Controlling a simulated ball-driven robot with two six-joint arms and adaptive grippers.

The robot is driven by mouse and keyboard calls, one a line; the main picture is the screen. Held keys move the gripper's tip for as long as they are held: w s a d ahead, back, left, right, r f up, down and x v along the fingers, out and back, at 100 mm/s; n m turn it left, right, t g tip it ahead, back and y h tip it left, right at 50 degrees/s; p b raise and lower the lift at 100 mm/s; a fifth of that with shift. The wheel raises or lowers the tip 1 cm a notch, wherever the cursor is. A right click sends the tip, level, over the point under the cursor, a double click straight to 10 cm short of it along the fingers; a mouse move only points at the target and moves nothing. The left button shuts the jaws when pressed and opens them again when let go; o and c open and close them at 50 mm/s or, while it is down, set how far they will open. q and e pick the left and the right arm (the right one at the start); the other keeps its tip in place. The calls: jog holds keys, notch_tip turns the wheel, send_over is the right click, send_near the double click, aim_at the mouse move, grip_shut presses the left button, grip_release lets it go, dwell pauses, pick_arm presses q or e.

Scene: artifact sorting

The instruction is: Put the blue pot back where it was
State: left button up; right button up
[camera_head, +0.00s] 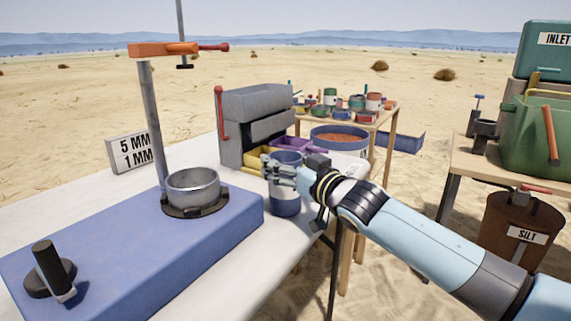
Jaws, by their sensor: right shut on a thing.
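A blue pot (285,204) is in the middle of the camera_head view, near the right edge of the white table. My right gripper (278,169) is shut on it, with the fingers across its upper part. The pot looks upright, and its rim shows above the fingers. I cannot tell whether its base touches the table. My left gripper is not in view.
A blue base (215,226) with a metal ring cup (193,187) and post stands left. A grey machine (256,120), yellow and purple trays (298,144) and a wide blue bowl (339,138) are behind. A side table (390,115) holds several small pots.

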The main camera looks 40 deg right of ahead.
jog(key=o, duration=1.7)
jog(key=shift+f, duration=0.1)
jog(key=shift+o, duration=0.2)
